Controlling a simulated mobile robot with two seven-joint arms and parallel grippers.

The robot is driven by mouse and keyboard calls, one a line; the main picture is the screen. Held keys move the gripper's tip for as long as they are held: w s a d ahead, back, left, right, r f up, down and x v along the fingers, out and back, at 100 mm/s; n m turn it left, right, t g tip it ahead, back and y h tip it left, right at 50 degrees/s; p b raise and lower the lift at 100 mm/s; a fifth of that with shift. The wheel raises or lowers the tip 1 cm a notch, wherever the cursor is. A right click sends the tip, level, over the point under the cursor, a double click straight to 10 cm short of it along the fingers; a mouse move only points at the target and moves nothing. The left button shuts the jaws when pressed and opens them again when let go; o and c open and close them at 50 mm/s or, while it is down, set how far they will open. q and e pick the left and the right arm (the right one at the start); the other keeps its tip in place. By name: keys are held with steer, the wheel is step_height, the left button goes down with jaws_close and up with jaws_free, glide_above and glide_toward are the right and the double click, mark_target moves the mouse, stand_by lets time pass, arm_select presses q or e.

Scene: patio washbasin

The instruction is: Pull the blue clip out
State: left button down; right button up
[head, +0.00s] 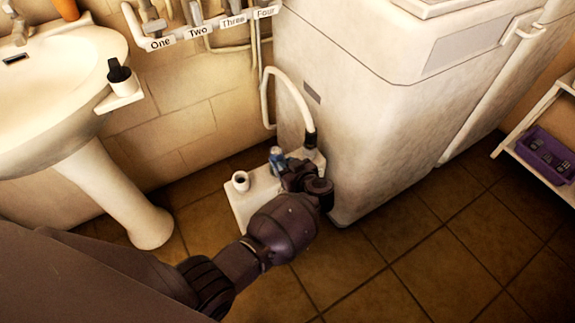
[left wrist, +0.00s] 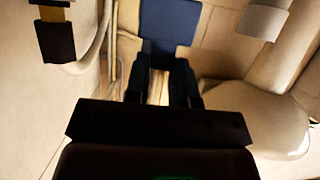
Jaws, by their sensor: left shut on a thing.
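The blue clip (head: 277,158) is by the white floor plate (head: 250,208), beside the washing machine, and my left gripper is right at it. In the left wrist view, the blue clip (left wrist: 170,20) shows as a flat blue piece just beyond and between the fingertips. My left gripper (head: 292,170) is shut on the clip; its fingers (left wrist: 166,70) also show in the wrist view. The gripper and arm hide the clip's lower part in the head view, so I cannot tell how it sits. My right gripper is not in view.
A white hose (head: 287,80) with a dark end (head: 311,139) hangs beside the clip. A short white pipe stub (head: 240,181) stands on the plate. The white machine (head: 370,110) is close on the right, the washbasin (head: 60,75) on the left. Tiled floor (head: 410,240) is free in front.

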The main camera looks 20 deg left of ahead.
arm_select(q)
steer(key=s+d, duration=0.1)
steer(key=s+d+p, duration=0.1)
steer(key=d, duration=0.1)
steer(key=shift+s+d+f, duration=0.1)
steer(key=shift+s+d, duration=0.05)
steer(key=shift+s, duration=0.15)
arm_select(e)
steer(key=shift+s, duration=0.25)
arm_select(q)
steer(key=c, duration=1)
jaws_free()
steer(key=shift+o, duration=0.2)
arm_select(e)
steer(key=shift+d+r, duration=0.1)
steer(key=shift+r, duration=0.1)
